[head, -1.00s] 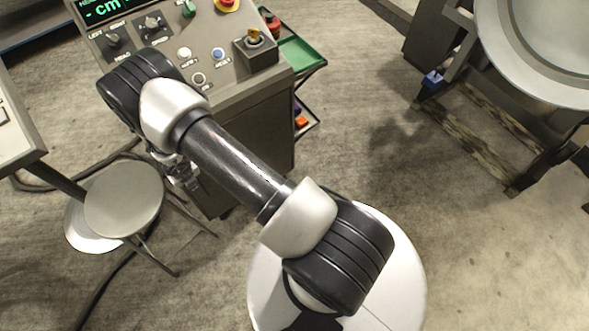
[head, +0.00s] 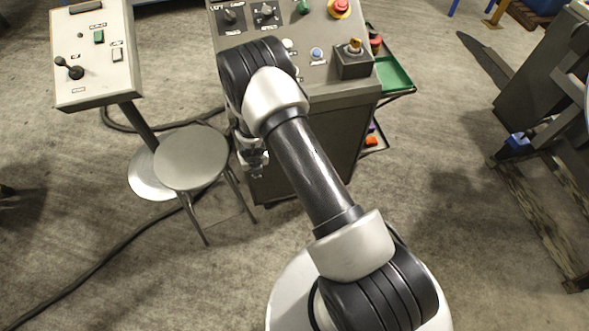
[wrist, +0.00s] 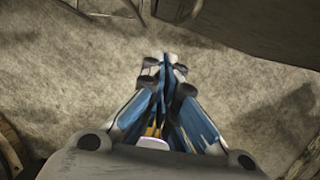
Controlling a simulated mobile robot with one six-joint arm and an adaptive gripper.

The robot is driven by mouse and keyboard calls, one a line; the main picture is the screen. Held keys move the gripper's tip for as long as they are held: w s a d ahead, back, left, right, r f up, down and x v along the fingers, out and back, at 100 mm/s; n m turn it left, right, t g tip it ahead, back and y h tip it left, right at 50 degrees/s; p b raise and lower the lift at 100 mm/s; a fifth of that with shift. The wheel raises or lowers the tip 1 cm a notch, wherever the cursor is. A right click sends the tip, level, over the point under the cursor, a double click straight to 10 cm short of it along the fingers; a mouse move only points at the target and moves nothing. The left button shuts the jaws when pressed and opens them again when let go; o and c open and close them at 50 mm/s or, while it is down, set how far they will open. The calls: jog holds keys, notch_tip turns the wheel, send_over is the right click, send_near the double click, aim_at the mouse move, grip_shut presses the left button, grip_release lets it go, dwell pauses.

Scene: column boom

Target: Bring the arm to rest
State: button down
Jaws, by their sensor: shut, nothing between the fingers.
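My arm crosses the middle of the head view, bent at the elbow in front of the control console. My gripper (wrist: 166,64) shows in the wrist view with its fingers together and nothing between them, above bare concrete floor. In the head view my gripper (head: 254,172) is partly hidden behind the arm and hangs beside the console, to the right of the round stool. I see no contact with the stool or console.
The control console (head: 330,110) has knobs, buttons and a red emergency stop (head: 340,8). A stool (head: 191,157) and a pedestal control box (head: 95,55) stand left. A green tray (head: 393,73) is right of the console. A cable (head: 85,275) crosses the floor. Open floor lies lower left.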

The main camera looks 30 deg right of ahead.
jog(key=p+v, duration=0.3)
jog(key=v, duration=0.7)
jog(key=shift+a+p, duration=0.15)
jog(key=shift+p, duration=0.15)
